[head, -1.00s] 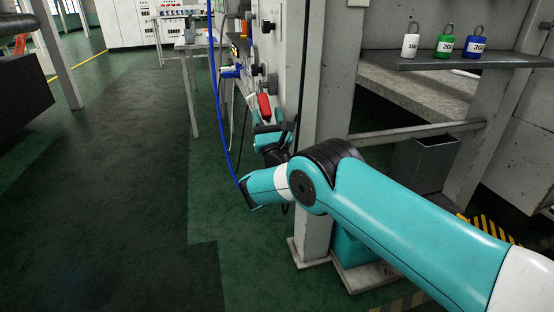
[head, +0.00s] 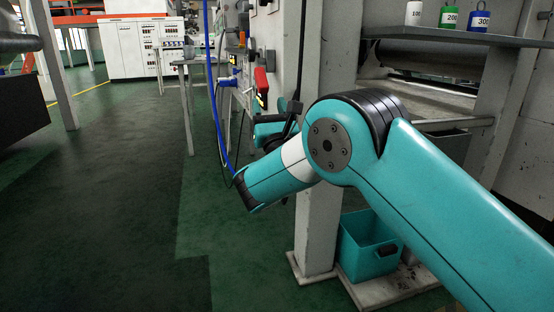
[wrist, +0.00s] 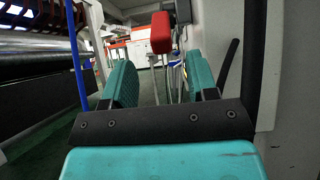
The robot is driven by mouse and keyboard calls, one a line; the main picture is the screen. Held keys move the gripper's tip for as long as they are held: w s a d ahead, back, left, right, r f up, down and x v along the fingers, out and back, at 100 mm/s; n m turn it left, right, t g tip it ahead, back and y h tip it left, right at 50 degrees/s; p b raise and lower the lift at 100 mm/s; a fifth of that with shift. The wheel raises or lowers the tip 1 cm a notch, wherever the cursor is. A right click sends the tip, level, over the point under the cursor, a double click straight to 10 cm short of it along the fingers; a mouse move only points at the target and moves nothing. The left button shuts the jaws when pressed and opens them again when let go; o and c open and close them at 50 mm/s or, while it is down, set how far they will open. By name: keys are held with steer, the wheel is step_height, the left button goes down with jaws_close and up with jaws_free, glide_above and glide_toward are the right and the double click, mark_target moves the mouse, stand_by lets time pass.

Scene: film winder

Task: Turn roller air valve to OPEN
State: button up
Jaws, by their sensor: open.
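A red valve handle (head: 261,80) is on the side of the grey machine panel in the head view, with a small yellow patch just below it. In the wrist view the red handle (wrist: 161,33) is ahead of my gripper (wrist: 160,84), above and roughly centred between its two teal fingers. The fingers are apart and nothing is between them. A gap shows between the fingers and the handle. In the head view my gripper (head: 272,131) is partly hidden by my own arm and sits just below the handle. No valve lettering is readable.
A blue hose (head: 216,110) hangs to the left of the panel. A grey post (head: 321,200) stands right beside my arm. A teal bin (head: 367,248) is at its foot. A shelf (head: 450,39) holds coloured weights. The green floor on the left is clear.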

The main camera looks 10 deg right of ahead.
steer(key=b+v, duration=0.8)
steer(key=b, duration=0.5)
steer(key=shift+s, duration=0.15)
